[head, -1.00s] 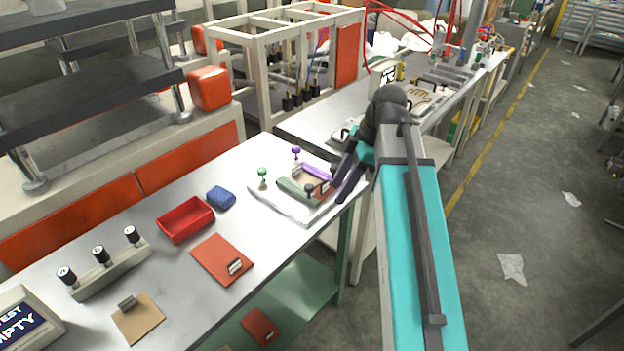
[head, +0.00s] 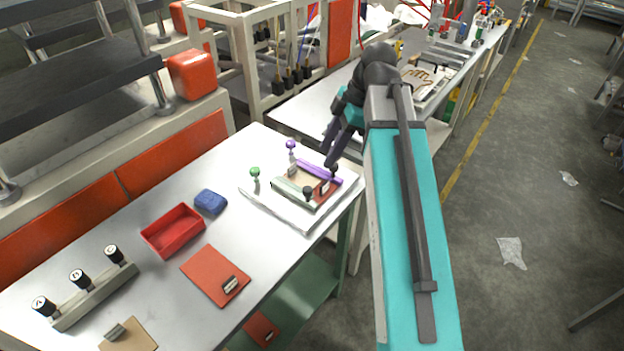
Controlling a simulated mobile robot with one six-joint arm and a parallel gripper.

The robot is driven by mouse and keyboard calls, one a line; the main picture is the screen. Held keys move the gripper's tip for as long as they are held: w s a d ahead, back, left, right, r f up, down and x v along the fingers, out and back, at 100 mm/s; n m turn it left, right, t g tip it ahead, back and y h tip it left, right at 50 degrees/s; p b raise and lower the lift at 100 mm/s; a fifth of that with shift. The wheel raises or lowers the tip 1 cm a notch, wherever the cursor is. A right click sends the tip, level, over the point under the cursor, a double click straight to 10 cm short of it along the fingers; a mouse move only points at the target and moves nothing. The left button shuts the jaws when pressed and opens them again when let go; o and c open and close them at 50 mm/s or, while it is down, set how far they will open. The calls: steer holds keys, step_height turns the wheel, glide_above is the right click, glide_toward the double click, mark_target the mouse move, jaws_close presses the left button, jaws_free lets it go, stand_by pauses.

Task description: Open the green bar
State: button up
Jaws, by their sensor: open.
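The pale green bar (head: 291,191) lies along the front-left side of a small frame on a white plate (head: 258,200) on the metal table. A green-topped knob (head: 255,172) stands left of it, and a dark knob (head: 308,191) is at its near end. A purple bar (head: 320,172) lies along the opposite side, with a purple-topped knob (head: 291,146) by its far end. My gripper (head: 328,154) is open and empty, near the purple bar and a second dark knob (head: 334,169). It is apart from the green bar. Whether it touches the purple side is unclear.
A red tray (head: 173,231) and a blue cloth-like block (head: 210,201) lie left of the plate. A reddish folder (head: 214,275) lies nearer. A lettered knob block (head: 80,284) is at the left. A second bench stands behind.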

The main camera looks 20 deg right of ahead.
mark_target(309, 189)
steer(key=shift+f, duration=0.1)
stand_by(0.3)
steer(key=shift+p+x, duration=1.75)
steer(key=shift+x, duration=4.95)
jaws_close()
